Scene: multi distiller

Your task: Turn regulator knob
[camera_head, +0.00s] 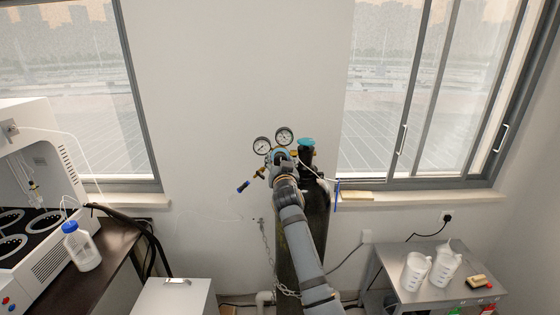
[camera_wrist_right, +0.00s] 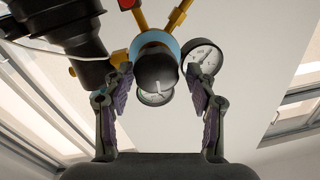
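The regulator sits on top of a dark gas cylinder (camera_head: 316,222) by the wall. Its two round dial gauges show in the head view, the left gauge (camera_head: 262,146) and the right gauge (camera_head: 284,136). The black, rounded regulator knob (camera_wrist_right: 156,72) faces the right wrist camera, with a blue ring behind it. My right gripper (camera_wrist_right: 161,78) is open, one finger on each side of the knob. The left finger looks very near the knob, and a gap shows at the right finger. In the head view my right gripper (camera_head: 281,158) hides the knob. My left gripper is out of view.
A black fitting (camera_wrist_right: 68,28) and yellow pipes (camera_wrist_right: 140,18) lie close to the fingers. A chain (camera_head: 268,250) hangs beside the cylinder. A metal cart (camera_head: 425,285) with white jugs stands right. A dark bench (camera_head: 92,275) with a white machine stands left.

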